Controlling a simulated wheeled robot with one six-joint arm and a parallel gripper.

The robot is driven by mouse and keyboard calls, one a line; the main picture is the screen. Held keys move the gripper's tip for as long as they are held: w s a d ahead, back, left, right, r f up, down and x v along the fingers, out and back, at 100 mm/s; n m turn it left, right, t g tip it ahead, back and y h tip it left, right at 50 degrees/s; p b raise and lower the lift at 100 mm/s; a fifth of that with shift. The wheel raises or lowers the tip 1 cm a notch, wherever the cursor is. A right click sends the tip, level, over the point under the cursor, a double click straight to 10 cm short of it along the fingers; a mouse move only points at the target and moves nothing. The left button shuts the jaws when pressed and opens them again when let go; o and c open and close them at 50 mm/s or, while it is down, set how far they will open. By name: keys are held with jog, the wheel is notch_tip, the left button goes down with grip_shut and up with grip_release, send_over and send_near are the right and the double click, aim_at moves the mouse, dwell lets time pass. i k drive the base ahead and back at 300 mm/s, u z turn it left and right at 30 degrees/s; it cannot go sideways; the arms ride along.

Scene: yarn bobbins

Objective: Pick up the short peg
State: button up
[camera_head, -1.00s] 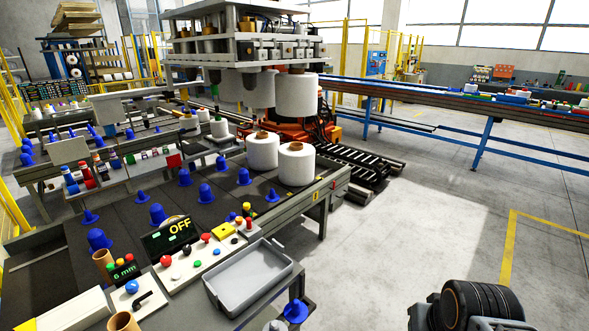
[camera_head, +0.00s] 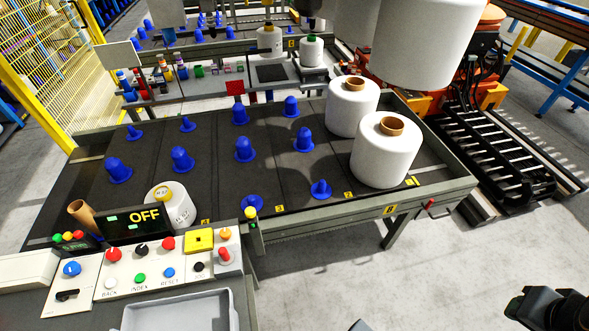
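Several blue pegs stand on the dark table top, some tall and some short. Short ones with wide flanges are a short peg (camera_head: 320,189) near the front edge by label 2, a short peg (camera_head: 252,204) by label 3, and two at the back left, one short peg (camera_head: 187,124) and another short peg (camera_head: 134,132). Taller domed pegs (camera_head: 244,150) stand between them. I cannot tell which short peg the task means. Dark parts, apparently of my arm, show at the lower right, away from the pegs. No gripper fingers can be made out.
Two white bobbins (camera_head: 386,152) stand at the table's right end, and another hangs above. A yellow-topped bobbin (camera_head: 170,205) stands near the control panel (camera_head: 140,268), whose display reads OFF. A grey tray (camera_head: 180,312) is in front.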

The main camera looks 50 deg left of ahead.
aim_at(254, 201)
jog(key=i, duration=1.6)
jog(key=u, duration=4)
jog(key=i, duration=1)
jog(key=u, duration=0.05)
